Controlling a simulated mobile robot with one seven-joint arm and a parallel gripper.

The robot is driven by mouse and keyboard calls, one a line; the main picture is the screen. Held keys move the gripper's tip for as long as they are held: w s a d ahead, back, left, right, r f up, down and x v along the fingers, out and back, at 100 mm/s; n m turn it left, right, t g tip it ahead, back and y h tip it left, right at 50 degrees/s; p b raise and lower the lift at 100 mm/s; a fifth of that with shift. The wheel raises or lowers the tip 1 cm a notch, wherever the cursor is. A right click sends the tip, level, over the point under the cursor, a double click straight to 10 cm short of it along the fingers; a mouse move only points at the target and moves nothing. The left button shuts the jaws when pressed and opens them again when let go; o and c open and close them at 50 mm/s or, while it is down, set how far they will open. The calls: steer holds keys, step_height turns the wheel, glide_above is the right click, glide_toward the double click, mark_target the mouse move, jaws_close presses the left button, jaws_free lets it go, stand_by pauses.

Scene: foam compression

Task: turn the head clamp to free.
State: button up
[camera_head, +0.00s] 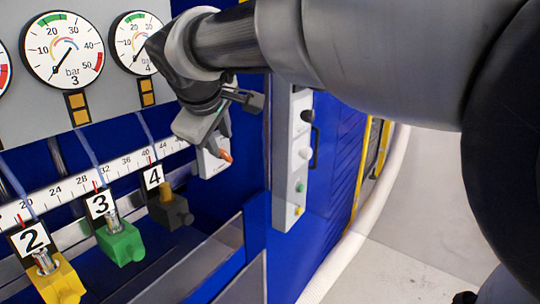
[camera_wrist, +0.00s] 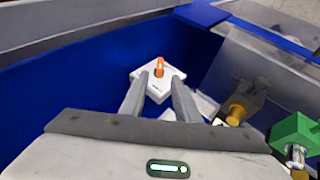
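The head clamp shows as a small white plate (camera_head: 209,164) with an orange lever (camera_head: 226,156) on the blue machine, right of the number 4 tag. In the wrist view the white plate (camera_wrist: 158,86) lies straight ahead, and its orange lever (camera_wrist: 160,66) stands out from it. My gripper (camera_wrist: 161,80) is open, with a clear gap between its two grey fingers. The fingertips point at the lever, one on each side in the picture; I cannot tell whether they touch it. In the head view my gripper (camera_head: 223,138) partly covers the plate.
Yellow (camera_head: 62,285), green (camera_head: 122,246) and dark (camera_head: 172,212) numbered blocks line the scale at left. Pressure gauges (camera_head: 64,50) are above. A grey control strip with buttons (camera_head: 291,170) stands right of the clamp. A white hose (camera_head: 360,215) runs along the floor.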

mark_target(224, 152)
steer(key=x, duration=0.8)
steer(key=shift+w+f+b, duration=0.2)
steer(key=shift+f+b, duration=0.05)
steer(key=shift+b, duration=0.15)
jaws_close()
